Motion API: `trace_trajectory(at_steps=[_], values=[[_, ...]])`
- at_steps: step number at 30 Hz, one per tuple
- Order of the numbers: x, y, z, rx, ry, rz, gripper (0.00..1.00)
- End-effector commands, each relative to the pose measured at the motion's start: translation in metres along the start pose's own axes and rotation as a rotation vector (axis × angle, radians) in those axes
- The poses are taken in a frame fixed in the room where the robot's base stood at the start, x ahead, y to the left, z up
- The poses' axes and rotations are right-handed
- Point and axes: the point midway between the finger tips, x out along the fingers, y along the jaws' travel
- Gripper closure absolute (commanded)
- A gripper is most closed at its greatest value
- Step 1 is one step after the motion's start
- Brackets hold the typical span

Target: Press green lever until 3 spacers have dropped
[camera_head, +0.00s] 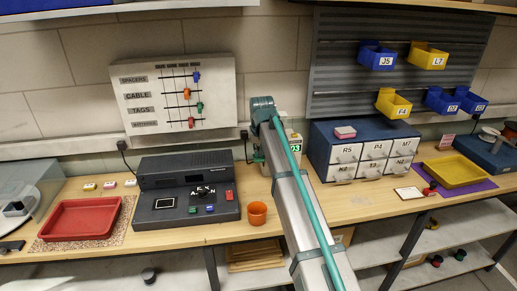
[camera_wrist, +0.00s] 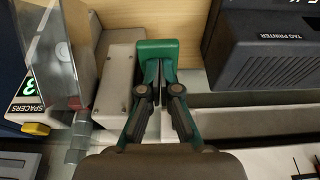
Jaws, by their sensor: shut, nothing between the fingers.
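The spacer dispenser (camera_head: 295,137) stands at the back of the bench, mostly hidden behind my arm in the head view. Its green display seems to read 03. In the wrist view its grey body (camera_wrist: 118,75) is left of my fingers, with a clear hopper (camera_wrist: 58,45) and a "SPACERS" label (camera_wrist: 27,107). The green lever (camera_wrist: 155,47) is at the top centre. My gripper (camera_wrist: 157,68) is shut and empty, its fingertips at the lever; they appear to touch it, but the contact is unclear.
An orange cup (camera_head: 257,213) stands left of my arm; its contents are not visible. The tag printer (camera_head: 186,190) and red tray (camera_head: 80,218) are farther left. A drawer cabinet (camera_head: 362,150) stands right of my arm. A chart board (camera_head: 178,94) hangs behind.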

Motion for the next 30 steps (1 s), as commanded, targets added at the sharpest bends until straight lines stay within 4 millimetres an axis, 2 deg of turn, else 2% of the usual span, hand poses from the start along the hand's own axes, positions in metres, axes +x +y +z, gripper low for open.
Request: trace_trajectory(at_steps=[8, 13, 20, 23, 30], values=[[0.002, 0.000, 0.002, 0.000, -0.008, 0.000, 1.00], [-0.007, 0.000, 0.000, 0.000, -0.007, 0.000, 1.00], [-0.045, 0.002, -0.012, 0.002, -0.003, 0.001, 1.00], [-0.057, 0.002, -0.010, 0.002, 0.000, 0.000, 1.00], [-0.103, 0.002, -0.011, 0.002, 0.001, 0.001, 1.00]])
